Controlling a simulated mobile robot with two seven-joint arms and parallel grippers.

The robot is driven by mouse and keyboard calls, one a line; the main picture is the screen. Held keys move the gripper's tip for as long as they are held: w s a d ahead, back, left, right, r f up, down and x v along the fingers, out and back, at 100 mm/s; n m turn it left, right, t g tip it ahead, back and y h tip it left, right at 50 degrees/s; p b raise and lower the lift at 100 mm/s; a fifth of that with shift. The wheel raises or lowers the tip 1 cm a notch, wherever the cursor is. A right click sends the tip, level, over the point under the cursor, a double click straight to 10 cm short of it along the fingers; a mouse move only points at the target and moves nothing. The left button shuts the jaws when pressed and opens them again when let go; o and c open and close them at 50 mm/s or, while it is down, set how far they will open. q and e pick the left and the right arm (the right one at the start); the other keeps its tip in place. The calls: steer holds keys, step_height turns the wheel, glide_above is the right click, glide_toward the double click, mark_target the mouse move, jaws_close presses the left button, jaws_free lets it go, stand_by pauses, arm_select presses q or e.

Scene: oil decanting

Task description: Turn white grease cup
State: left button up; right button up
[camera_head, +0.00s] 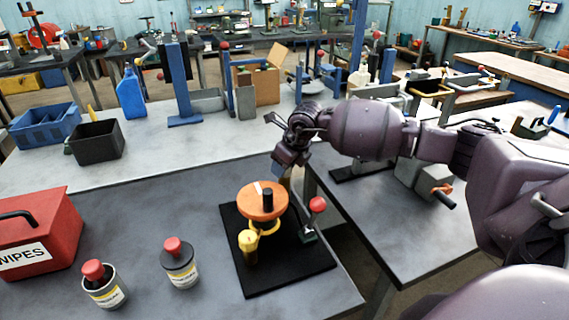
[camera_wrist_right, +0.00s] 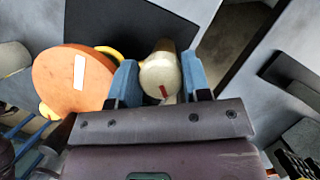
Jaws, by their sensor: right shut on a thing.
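The white grease cup (camera_wrist_right: 158,72) is a cream, round-topped piece with a small red mark on its top, seen in the right wrist view. My right gripper (camera_wrist_right: 160,84) is shut on it, with one blue finger on each side. In the head view my right gripper (camera_head: 284,174) points down at the far right side of the orange disc (camera_head: 262,203), and the cup is mostly hidden there. The disc has a pale stripe and a black knob and stands on a black base plate (camera_head: 305,263). A yellow cup (camera_head: 249,245) stands at its near side. My left gripper is not in view.
A lever with a red ball (camera_head: 317,205) stands close to the right of the disc. Two red-topped cans (camera_head: 182,266) (camera_head: 106,288) and a red wipes box (camera_head: 38,230) stand to the left. A gap separates this table from the right-hand one.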

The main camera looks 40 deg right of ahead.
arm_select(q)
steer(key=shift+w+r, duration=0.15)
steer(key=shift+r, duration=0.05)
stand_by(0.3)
arm_select(e)
steer(key=o, duration=0.9)
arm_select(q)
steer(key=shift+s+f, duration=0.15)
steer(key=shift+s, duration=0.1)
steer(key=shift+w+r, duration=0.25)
arm_select(e)
steer(key=v, duration=1)
steer(key=shift+s+r, duration=0.2)
steer(key=shift+r, duration=0.15)
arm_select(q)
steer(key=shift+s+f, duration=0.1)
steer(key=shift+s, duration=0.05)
